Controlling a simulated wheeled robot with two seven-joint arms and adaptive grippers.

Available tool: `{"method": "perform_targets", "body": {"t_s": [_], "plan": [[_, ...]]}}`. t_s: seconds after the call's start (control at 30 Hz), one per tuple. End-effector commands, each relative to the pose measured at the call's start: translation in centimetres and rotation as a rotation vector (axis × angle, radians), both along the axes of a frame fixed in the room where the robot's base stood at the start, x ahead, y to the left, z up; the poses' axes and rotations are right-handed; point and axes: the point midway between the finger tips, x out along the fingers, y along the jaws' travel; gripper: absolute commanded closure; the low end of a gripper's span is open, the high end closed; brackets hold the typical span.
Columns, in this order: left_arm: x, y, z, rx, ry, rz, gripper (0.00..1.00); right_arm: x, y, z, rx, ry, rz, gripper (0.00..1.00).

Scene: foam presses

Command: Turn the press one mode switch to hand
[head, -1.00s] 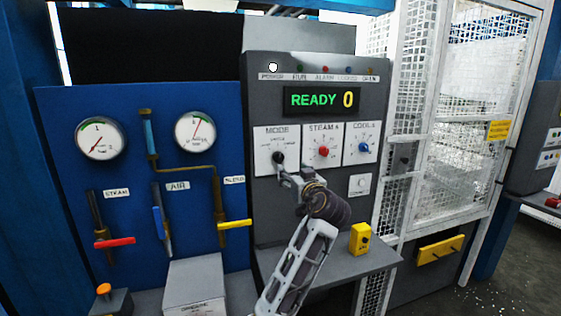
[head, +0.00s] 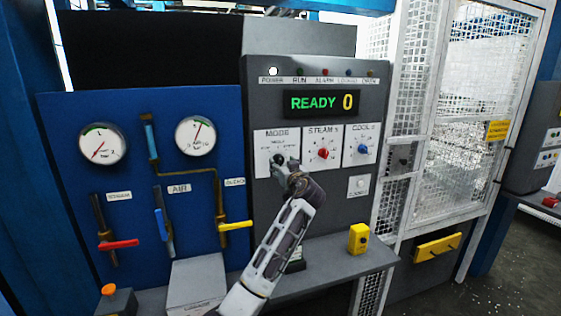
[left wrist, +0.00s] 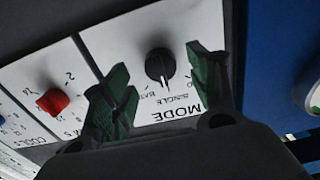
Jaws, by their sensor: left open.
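The mode switch (head: 279,159) is a black knob on a white plate labelled MODE on the grey press panel (head: 320,220). In the left wrist view the knob (left wrist: 160,65) sits upside down between my fingers, with a light pointer line and labels such as SINGLE near it. My left gripper (head: 285,168) is in front of the plate in the head view and partly covers it. In the left wrist view my left gripper (left wrist: 160,90) is open, a green-padded finger on each side of the knob, not closed on it. My right gripper is not in view.
A red steam knob (head: 323,154) and a blue cool knob (head: 363,149) are right of the mode plate. A display (head: 321,101) above reads READY 0. A yellow box (head: 358,239) stands on the ledge below. Pipes with coloured handles are on the blue panel (head: 80,180) at left.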

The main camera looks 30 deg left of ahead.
Motion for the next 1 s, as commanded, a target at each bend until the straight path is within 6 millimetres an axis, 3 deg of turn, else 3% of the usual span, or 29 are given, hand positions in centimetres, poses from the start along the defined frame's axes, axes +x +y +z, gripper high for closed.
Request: {"method": "perform_targets", "body": {"t_s": [0.3, 0.7, 1.0], "plan": [[1.6, 1.9, 0.1, 0.001, -0.001, 0.0, 0.41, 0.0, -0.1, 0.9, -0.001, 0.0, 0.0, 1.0], [1.9, 2.2, 0.0, -0.001, -0.001, 0.0, 0.41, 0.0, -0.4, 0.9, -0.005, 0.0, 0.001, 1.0], [1.8, 2.2, 0.0, -0.001, -0.001, 0.0, 0.77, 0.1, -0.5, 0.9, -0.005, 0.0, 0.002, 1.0]]}}
